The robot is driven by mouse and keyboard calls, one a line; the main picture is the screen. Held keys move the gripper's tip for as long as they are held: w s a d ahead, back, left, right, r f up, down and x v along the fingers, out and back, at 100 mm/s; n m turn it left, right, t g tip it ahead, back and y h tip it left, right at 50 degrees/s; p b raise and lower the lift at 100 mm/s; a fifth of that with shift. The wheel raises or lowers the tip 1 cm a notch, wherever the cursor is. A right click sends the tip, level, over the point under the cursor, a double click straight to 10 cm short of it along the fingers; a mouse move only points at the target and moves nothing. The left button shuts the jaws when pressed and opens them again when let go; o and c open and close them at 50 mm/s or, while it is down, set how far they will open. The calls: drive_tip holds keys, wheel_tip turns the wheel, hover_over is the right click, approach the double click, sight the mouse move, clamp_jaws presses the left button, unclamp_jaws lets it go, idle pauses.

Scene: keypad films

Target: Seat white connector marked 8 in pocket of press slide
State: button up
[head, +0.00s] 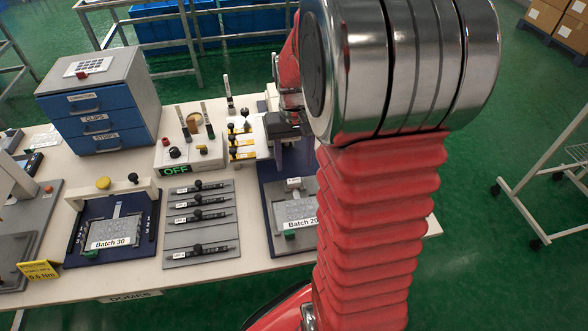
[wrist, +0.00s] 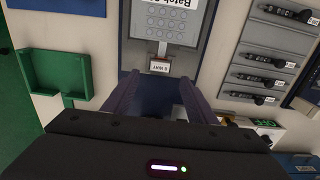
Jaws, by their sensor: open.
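My gripper (wrist: 156,82) is open in the wrist view. Its two dark fingers stand apart over a navy base (wrist: 156,102), with nothing between them. Just beyond the fingertips lies a small white labelled piece (wrist: 159,67) at the end of a short tail from the grey keypad film (wrist: 165,22). It looks like the connector, but I cannot read its mark. It also shows in the head view (head: 293,183), above the plate marked Batch 20 (head: 298,212). The press slide's pocket cannot be made out. In the head view my arm hides most of the gripper.
A green open holder (wrist: 62,75) stands left in the wrist view. A grey rack with several black-knobbed tools (head: 200,222) lies beside the navy base. A Batch 30 fixture (head: 112,240), a blue drawer cabinet (head: 97,108) and an OFF box (head: 190,152) share the table.

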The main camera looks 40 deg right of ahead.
wheel_tip(320, 180, up, 6)
idle(0.4)
drive_tip(key=shift+w+r, duration=0.1)
idle(0.7)
drive_tip(key=s+a+r+n+t, duration=0.2)
drive_tip(key=s+a+r, duration=0.2)
drive_tip(key=a, duration=0.6)
drive_tip(key=s+a+r+n+t, duration=0.3)
drive_tip(key=s+a, duration=0.5)
drive_tip(key=a, duration=0.2)
drive_tip(key=shift+r+t, duration=0.3)
drive_tip(key=shift+r, duration=0.1)
